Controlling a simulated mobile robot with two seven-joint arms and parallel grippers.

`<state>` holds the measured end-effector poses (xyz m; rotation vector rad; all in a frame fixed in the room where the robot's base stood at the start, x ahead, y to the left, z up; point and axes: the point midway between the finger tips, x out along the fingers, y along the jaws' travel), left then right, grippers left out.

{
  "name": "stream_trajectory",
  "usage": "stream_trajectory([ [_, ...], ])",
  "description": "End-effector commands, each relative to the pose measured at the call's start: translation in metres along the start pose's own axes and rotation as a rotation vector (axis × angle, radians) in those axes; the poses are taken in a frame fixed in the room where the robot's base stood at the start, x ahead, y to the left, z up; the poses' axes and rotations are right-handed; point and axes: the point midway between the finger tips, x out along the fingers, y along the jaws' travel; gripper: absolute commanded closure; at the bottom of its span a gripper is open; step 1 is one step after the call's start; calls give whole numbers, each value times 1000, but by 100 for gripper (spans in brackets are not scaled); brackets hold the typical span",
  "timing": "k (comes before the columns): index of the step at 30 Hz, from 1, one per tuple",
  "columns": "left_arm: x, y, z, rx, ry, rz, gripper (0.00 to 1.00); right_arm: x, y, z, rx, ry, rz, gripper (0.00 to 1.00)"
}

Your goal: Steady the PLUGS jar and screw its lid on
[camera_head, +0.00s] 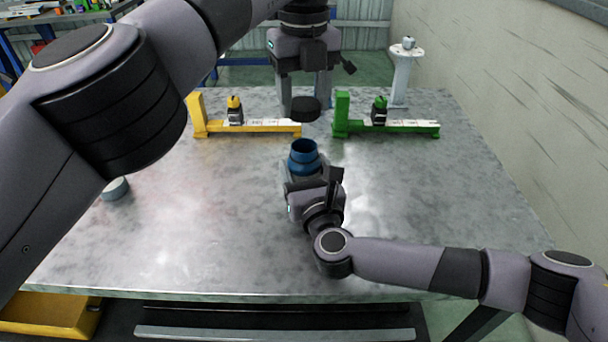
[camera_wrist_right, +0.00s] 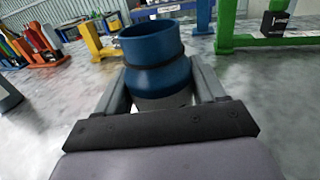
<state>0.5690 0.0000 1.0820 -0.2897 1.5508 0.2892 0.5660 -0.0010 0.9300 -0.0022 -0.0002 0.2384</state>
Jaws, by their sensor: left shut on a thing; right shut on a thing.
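The blue jar (camera_head: 303,155) stands upright near the middle of the metal table, its mouth open and facing up. My right gripper (camera_head: 304,176) is shut on the jar from the near side; in the right wrist view its two fingers flank the jar (camera_wrist_right: 157,70). No PLUGS lettering can be read. A black round lid (camera_head: 305,109) is held by my left gripper (camera_head: 306,100), which points down from above. The lid is apart from the jar, above and slightly beyond its mouth in the head view.
A yellow fixture (camera_head: 245,129) and a green fixture (camera_head: 400,129) stand behind the jar, each with a small black object. A grey round piece (camera_head: 115,189) lies at the left, partly hidden by my left arm. A white pedestal (camera_head: 401,78) stands at the back. The table's right side is clear.

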Motion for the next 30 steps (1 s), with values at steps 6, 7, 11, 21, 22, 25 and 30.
stream_trajectory([
  [6,14,0,1,2,1,1,72,0,0,0,0,0,0,85],
  [7,17,0,1,2,1,1,72,0,0,0,0,0,0,85],
  [11,28,0,0,1,1,0,72,0,0,0,0,0,0,85],
  [21,50,0,0,0,0,0,72,0,0,0,-1,1,0,85],
  [22,50,0,0,0,0,0,72,0,0,0,-1,1,-1,85],
  [25,50,0,0,0,0,0,72,0,0,0,-1,1,-1,85],
  [30,50,0,0,0,0,0,72,0,0,0,-1,1,-1,85],
])
